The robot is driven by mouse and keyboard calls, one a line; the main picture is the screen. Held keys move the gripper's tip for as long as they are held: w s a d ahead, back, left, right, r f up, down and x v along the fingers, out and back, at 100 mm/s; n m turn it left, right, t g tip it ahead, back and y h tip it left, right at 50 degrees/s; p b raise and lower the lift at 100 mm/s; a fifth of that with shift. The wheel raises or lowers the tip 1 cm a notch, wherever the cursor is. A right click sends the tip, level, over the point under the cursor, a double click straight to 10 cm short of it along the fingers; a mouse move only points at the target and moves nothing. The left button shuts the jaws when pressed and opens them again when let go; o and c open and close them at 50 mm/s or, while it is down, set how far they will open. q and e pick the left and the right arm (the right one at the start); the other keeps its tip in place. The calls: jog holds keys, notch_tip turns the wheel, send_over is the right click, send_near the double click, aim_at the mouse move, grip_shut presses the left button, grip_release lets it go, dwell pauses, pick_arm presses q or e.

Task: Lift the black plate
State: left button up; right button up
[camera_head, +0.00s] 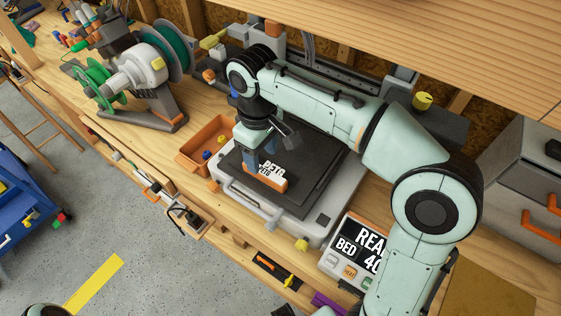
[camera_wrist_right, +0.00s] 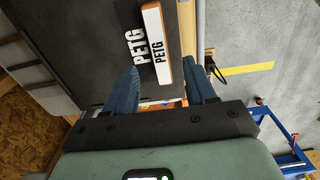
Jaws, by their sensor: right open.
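The black plate (camera_head: 315,160) lies flat on the grey printer bed (camera_head: 300,228). It carries white PETG lettering and an orange tab (camera_head: 265,178) at its front edge. My right gripper (camera_head: 260,160) is open, pointing down over the tab. In the right wrist view, the black plate (camera_wrist_right: 85,35) fills the upper left. The orange tab, with its white PETG label (camera_wrist_right: 155,45), shows between the open blue fingers of the right gripper (camera_wrist_right: 160,72). I cannot tell whether the fingers touch it. My left gripper is out of view.
An orange bin (camera_head: 205,140) stands just left of the printer. A control panel reading BED (camera_head: 350,250) sits at the front right. A wooden shelf (camera_head: 440,40) overhangs the back.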

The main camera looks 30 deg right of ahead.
aim_at(263, 170)
jog(key=shift+f+b, duration=0.5)
jog(key=shift+f, duration=2.3)
grip_shut()
